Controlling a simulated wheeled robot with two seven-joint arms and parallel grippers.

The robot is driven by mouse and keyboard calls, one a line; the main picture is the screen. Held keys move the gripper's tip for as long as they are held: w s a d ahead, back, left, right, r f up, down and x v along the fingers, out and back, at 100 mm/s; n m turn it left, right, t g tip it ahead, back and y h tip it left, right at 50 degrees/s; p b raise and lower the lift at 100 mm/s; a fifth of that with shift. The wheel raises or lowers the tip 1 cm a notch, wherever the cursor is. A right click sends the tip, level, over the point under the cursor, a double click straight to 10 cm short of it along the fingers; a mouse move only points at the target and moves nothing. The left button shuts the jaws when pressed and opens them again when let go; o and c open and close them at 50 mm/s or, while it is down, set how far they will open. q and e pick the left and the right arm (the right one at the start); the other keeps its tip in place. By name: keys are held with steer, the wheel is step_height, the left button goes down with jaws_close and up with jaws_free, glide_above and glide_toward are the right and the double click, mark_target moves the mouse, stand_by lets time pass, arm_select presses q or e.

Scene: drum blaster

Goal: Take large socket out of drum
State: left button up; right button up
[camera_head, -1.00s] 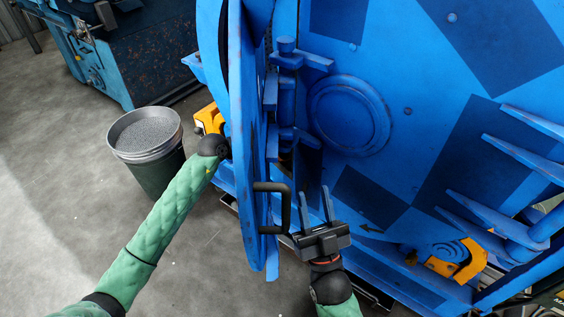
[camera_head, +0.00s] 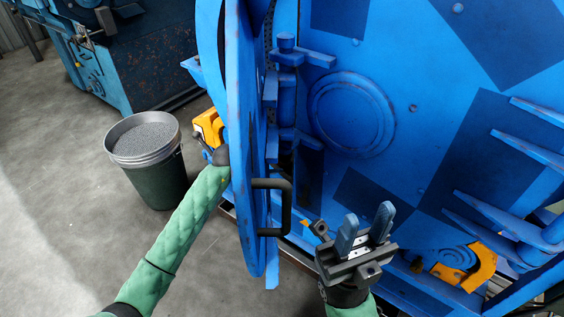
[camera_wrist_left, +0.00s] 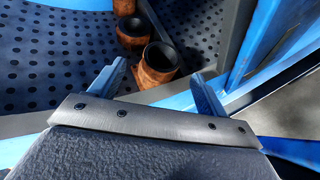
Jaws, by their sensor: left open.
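In the left wrist view, several rusty orange-brown hollow sockets stand in the drum (camera_wrist_left: 50,65) with its perforated dark blue lining. The nearest socket (camera_wrist_left: 150,78) looks the largest, but nearness may cause this; another socket (camera_wrist_left: 130,40) is just behind it. My left gripper (camera_wrist_left: 160,68) is open and empty, its two fingers spread on either side of the nearest socket's image, apparently short of it. In the head view the blue door hides my left gripper. My right gripper (camera_head: 367,214) is open and empty, fingers pointing up, right of the door handle.
The open blue door (camera_head: 238,150) with its black handle (camera_head: 287,205) stands edge-on between my arms. A bucket of grey grains (camera_head: 145,150) stands on the floor at left. Blue prongs (camera_head: 500,215) jut out at right. A drum edge lies close right of the left gripper.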

mark_target(281, 158)
arm_select(q)
steer(key=shift+x, duration=1.6)
steer(key=shift+s, duration=0.1)
steer(key=shift+f, duration=0.1)
steer(key=shift+d, duration=0.1)
jaws_close()
